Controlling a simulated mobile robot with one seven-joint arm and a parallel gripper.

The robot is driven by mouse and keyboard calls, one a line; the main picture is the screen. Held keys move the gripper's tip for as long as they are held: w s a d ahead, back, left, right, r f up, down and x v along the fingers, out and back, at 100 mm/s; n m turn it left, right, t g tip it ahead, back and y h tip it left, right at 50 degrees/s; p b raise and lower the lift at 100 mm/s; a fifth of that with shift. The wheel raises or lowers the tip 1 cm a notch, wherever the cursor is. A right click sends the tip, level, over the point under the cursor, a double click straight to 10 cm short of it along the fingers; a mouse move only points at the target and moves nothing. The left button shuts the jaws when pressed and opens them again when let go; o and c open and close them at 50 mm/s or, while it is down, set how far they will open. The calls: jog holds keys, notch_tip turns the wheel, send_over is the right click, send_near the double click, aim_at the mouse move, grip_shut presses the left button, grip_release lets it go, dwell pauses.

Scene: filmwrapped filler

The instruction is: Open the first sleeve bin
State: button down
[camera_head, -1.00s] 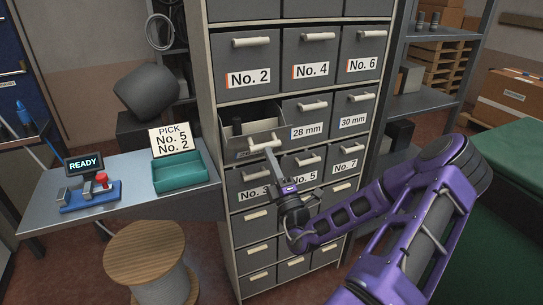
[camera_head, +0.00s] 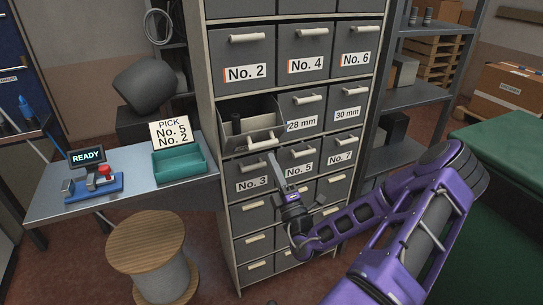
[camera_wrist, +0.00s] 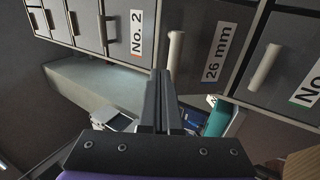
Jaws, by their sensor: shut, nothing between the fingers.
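The 26 mm bin (camera_head: 257,142), left of the 28 mm bin, is pulled partly out. Its dark inside with a dark upright object (camera_head: 236,126) shows from above. In the wrist view its front carries the 26 mm label (camera_wrist: 219,52) and a pale bar handle (camera_wrist: 175,52). My gripper (camera_head: 271,157) is shut and empty in front of and just below this bin's front. In the wrist view the shut fingertips (camera_wrist: 159,74) lie close to the handle's lower end; I cannot tell whether they touch it.
Closed bins surround it: No. 2 (camera_head: 246,57) above, 28 mm (camera_head: 303,109) to the right, No. 3 (camera_head: 252,177) below. A table with a teal tray (camera_head: 180,166) and a pick sign (camera_head: 171,131) stands left. A wooden spool (camera_head: 153,243) stands on the floor.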

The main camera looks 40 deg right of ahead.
jog(key=v, duration=0.8)
jog(key=shift+s+r, duration=0.2)
jog(key=shift+s, duration=0.25)
jog(key=shift+a, duration=0.1)
